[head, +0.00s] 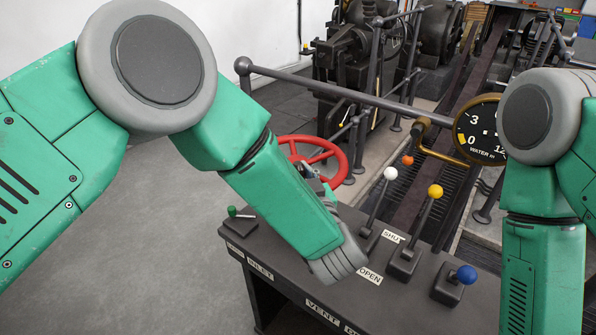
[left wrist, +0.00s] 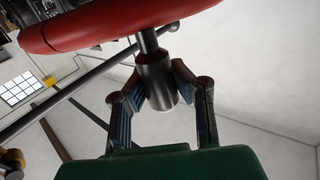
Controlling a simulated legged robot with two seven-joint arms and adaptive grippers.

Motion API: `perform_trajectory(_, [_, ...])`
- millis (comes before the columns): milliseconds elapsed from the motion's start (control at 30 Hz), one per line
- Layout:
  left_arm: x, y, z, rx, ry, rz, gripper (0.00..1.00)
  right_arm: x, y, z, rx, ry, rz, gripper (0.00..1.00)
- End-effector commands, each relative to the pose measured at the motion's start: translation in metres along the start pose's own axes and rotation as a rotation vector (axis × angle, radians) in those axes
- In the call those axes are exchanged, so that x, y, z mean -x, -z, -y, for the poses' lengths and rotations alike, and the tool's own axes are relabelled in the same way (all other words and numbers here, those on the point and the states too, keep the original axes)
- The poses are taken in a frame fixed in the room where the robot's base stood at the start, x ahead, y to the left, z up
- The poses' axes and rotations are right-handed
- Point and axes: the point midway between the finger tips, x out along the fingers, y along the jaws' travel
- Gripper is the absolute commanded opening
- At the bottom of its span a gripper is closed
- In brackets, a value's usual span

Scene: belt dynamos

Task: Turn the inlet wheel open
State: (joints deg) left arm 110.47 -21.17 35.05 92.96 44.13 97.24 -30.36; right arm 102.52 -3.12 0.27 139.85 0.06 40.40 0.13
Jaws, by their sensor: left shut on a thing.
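The inlet wheel is a red spoked handwheel (head: 305,140), just beyond my left forearm in the head view. Its thick red rim (left wrist: 120,25) crosses the top of the left wrist view. A dark grey cylindrical handle (left wrist: 158,82) joins the rim by a short stem. My left gripper (left wrist: 158,98) is shut on this handle, with one finger on each side. In the head view the left gripper (head: 312,175) is at the wheel's near rim, partly hidden by my forearm. My right arm comes down at the right; its gripper is out of frame.
A dark console below has levers with green (head: 232,211), white (head: 390,173), yellow (head: 435,191) and blue (head: 466,274) knobs. A brass-rimmed "WATER IN" gauge (head: 478,130) stands at right. A grey rail (head: 330,93) passes behind the wheel. Open floor lies left.

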Motion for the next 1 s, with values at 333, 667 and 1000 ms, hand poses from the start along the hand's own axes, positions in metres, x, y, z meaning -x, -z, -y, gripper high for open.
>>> perform_trajectory(333, [0.008, -0.007, -0.005, -0.006, -0.004, 0.019, 0.00, 0.000, 0.000, 0.000, 0.000, 0.000, 0.000, 0.40])
perform_trajectory(667, [0.004, -0.005, -0.005, -0.005, 0.000, 0.013, 0.46, 0.000, 0.000, 0.000, 0.000, 0.000, 0.000, 0.40])
perform_trajectory(1000, [0.019, -0.004, -0.004, -0.003, -0.001, 0.010, 0.46, 0.001, -0.003, 0.001, 0.000, -0.002, -0.003, 0.40])
